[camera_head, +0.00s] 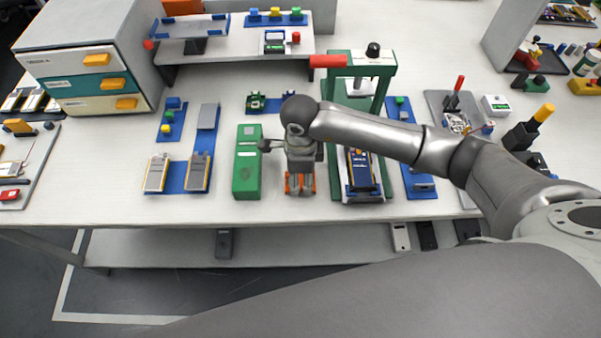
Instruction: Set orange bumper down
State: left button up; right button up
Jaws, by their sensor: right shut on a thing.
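My right gripper (299,183) reaches down over the white workbench (215,212) near its front edge. It is shut on the orange bumper (288,184), of which only small orange parts show beside and between the fingers. The gripper and wrist hide the rest of the bumper. I cannot tell whether the bumper touches the bench top. My left gripper is not in view.
A green case (247,176) stands close left of the gripper. A green press frame (376,95) with a dark blue pack (360,168) stands close right. Blue trays with grey cells (157,173) lie further left. Bare bench shows in front.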

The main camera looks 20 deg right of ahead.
aim_at(300, 177)
jog(key=shift+f, duration=0.1)
jog(key=shift+f, duration=0.15)
jog(key=o, duration=0.9)
jog(key=shift+c, duration=0.2)
jog(key=shift+r, duration=0.35)
jog(key=shift+w+r, duration=0.1)
jog(key=shift+r, duration=0.3)
notch_tip(300, 177, up, 11)
jog(key=b, duration=0.2)
jog(key=shift+b, duration=0.35)
